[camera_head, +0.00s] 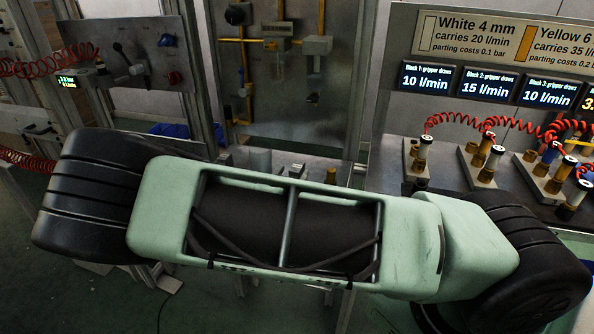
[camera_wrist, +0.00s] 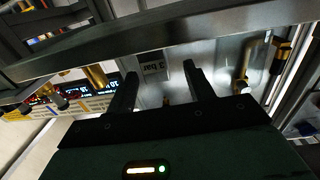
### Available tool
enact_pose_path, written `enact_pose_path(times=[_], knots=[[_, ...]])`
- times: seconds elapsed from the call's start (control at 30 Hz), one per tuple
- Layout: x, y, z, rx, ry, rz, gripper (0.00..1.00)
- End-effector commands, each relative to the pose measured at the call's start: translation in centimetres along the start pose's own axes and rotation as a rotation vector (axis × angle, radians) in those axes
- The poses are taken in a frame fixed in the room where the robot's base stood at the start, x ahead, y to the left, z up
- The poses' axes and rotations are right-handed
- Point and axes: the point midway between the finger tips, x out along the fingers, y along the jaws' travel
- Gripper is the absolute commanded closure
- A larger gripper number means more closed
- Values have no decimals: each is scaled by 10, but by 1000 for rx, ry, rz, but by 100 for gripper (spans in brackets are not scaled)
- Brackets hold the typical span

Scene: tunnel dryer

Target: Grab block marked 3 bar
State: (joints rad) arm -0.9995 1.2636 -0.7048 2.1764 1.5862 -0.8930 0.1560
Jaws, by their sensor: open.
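The block marked 3 bar (camera_wrist: 153,67) shows in the wrist view as a small grey block with dark lettering, seen upside down against a grey metal surface. My gripper (camera_wrist: 159,68) is open, with its two dark fingers apart. In the wrist picture the block appears between the fingertips, nearer the left one. I see no contact, and cannot tell the depth between them. In the head view my arm covers much of the middle, my gripper is not seen, and I cannot make out the block's marking.
A metal bar (camera_wrist: 150,42) crosses the wrist view close above the fingers. A brass-and-clear fitting (camera_wrist: 246,62) is to the right. In the head view, a bench at right carries valve blocks (camera_head: 481,165) with red coiled hoses (camera_head: 457,118) under several displays. A panel (camera_head: 300,95) with yellow piping stands behind.

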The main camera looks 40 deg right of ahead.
Motion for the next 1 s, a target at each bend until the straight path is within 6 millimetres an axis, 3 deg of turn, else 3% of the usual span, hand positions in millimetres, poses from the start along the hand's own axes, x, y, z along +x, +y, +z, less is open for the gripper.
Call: enact_pose_path(times=[0.17,0.43,0.77,0.93,1.0], knots=[[12,1,-2,-3,1,0,47],[50,4,-2,-2,1,0,47],[56,3,0,1,-1,-1,47],[56,3,0,0,-1,-1,95],[56,3,0,0,-1,-1,100]])
